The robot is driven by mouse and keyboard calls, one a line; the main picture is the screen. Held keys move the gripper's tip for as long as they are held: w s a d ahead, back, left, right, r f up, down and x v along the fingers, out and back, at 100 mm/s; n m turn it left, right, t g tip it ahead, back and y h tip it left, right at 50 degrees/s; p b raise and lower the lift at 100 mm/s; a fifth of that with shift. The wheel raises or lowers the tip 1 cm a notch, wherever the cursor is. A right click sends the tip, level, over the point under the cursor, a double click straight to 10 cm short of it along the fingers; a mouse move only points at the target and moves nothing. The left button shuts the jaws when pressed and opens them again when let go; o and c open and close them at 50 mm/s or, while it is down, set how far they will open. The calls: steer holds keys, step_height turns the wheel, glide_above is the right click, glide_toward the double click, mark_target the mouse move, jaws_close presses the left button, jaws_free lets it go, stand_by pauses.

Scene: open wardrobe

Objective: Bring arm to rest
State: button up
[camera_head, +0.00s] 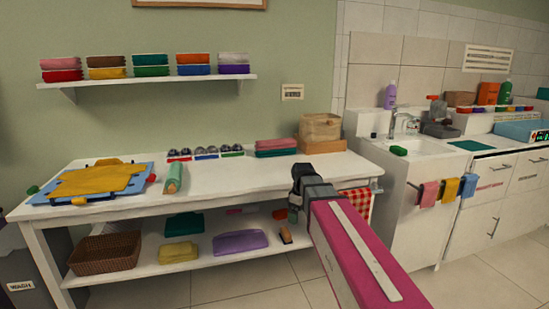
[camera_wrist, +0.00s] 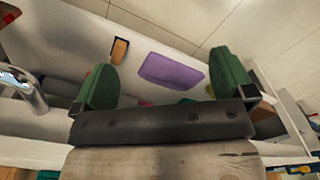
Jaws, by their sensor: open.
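My magenta arm reaches in from the bottom right in the head view. My gripper (camera_head: 294,208) is at the front edge of the white table (camera_head: 235,187), near its right end. The wrist view shows its two green finger pads (camera_wrist: 163,76) spread wide apart with nothing between them. Beyond the pads, the wrist view shows a purple folded cloth (camera_wrist: 172,71) and a small orange-and-black item (camera_wrist: 120,50). In the head view the purple cloth (camera_head: 239,242) lies on the lower shelf, apart from the gripper.
A yellow shirt (camera_head: 95,182) lies on a blue board at the table's left. A woven basket (camera_head: 320,128) stands at the back right. A sink unit (camera_head: 420,150) with hanging cloths is to the right. The table's front middle is clear.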

steer(key=s+d+f+m, duration=0.4)
steer(key=s+f+m, duration=0.1)
steer(key=f, duration=0.3)
steer(key=s+d+f+m, duration=0.5)
steer(key=s+f+m, duration=0.1)
steer(key=s+f, duration=0.2)
steer(key=shift+f, duration=0.4)
steer(key=shift+s, duration=0.1)
